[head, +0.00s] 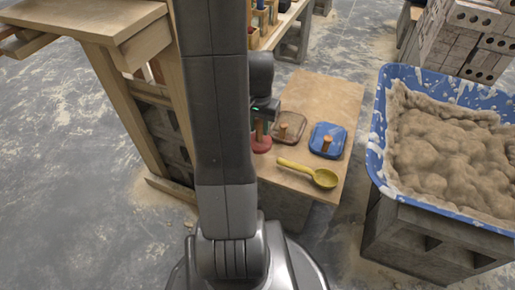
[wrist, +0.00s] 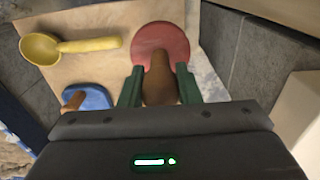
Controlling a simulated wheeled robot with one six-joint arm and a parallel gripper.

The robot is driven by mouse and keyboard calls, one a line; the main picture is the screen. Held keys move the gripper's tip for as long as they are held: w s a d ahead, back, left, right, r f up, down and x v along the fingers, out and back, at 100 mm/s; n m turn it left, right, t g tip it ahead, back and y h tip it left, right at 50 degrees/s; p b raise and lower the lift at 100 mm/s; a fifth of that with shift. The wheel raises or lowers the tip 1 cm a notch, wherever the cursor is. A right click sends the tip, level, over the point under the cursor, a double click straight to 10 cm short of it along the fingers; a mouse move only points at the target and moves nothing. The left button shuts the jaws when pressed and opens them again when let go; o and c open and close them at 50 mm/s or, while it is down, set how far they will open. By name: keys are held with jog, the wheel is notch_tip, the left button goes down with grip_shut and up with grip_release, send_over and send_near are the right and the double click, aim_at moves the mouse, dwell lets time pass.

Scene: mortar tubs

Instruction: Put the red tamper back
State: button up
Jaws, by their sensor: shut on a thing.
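The red tamper has a round red disc (head: 262,146) and an upright wooden handle, at the left edge of the small wooden table in the head view. In the wrist view the red disc (wrist: 160,38) lies beyond the fingertips. My gripper (wrist: 160,82) is shut on its wooden handle (wrist: 160,80), one green finger on each side. My gripper also shows in the head view (head: 263,121), partly hidden by my own arm. I cannot tell whether the disc touches the table or hangs slightly above it.
On the table (head: 335,92) are a brown square float (head: 291,123), a blue float (head: 329,135) and a yellow scoop (head: 320,178). A blue tub (head: 380,118) of mortar stands right. A wooden bench (head: 85,18) stands left. A rack with coloured items (head: 262,17) is behind.

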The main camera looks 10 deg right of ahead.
aim_at(259, 120)
notch_tip(259, 120, down, 8)
jog(key=b, duration=0.2)
jog(key=shift+r+b, duration=0.1)
jog(key=shift+b, duration=0.3)
jog(key=o, duration=0.9)
jog(key=shift+f, duration=0.2)
jog(key=shift+r, duration=0.15)
notch_tip(259, 120, up, 12)
jog(key=p, duration=0.4)
jog(key=shift+p, duration=0.35)
